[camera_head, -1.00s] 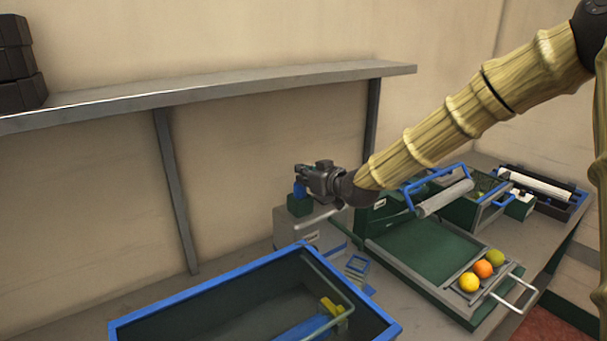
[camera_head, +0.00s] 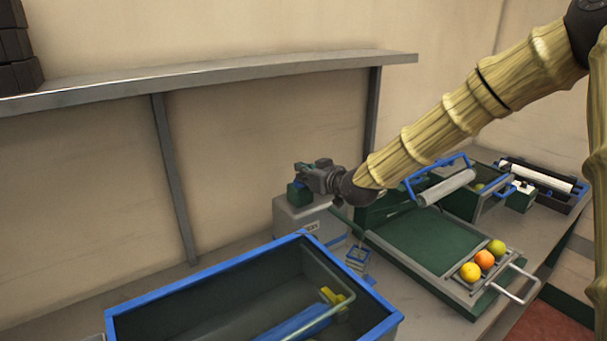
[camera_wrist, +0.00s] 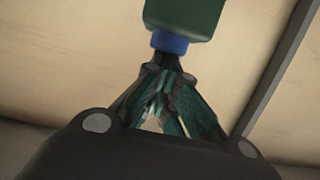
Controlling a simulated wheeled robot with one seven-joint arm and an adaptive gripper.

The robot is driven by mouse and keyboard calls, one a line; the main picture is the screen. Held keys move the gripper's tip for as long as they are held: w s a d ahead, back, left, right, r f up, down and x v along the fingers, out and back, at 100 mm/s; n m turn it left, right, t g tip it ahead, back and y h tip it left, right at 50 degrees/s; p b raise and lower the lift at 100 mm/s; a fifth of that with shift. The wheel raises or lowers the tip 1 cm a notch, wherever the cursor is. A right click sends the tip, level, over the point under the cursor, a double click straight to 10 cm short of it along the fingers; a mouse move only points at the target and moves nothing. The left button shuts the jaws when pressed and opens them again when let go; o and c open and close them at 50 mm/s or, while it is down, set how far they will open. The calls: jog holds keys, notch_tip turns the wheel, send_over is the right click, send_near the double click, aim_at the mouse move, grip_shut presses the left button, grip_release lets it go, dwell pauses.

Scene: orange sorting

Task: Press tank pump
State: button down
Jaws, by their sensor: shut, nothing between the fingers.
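A pale grey tank (camera_head: 300,216) stands on the bench behind the blue-rimmed bin. A green block (camera_head: 299,195) with a small blue part sits on top of it. My gripper (camera_head: 301,172) is shut and empty, directly over the green block. In the wrist view, the shut fingertips (camera_wrist: 165,62) meet the blue part (camera_wrist: 169,43), with the green block (camera_wrist: 186,17) beyond it. Whether they touch or press it I cannot tell for certain. The fingers hide some of the blue part in the head view.
A deep bin with a blue rim (camera_head: 205,281) stands in front. To the right is a green tray (camera_head: 427,243) with fruit at its end, and a grey roller (camera_head: 447,188) on a blue frame. A grey shelf (camera_head: 230,76) runs along the wall above.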

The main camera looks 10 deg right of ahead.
notch_tip(320, 180, up, 4)
jog(key=shift+s+d+f+p, duration=0.1)
jog(key=shift+f+p, duration=0.05)
jog(key=shift+p, duration=0.5)
jog(key=b+v, duration=0.2)
jog(key=v, duration=0.7)
jog(key=shift+s+b, duration=0.3)
jog(key=shift+s, duration=0.05)
jog(key=shift+d, duration=0.15)
jog(key=shift+f, duration=0.15)
dwell(0.5)
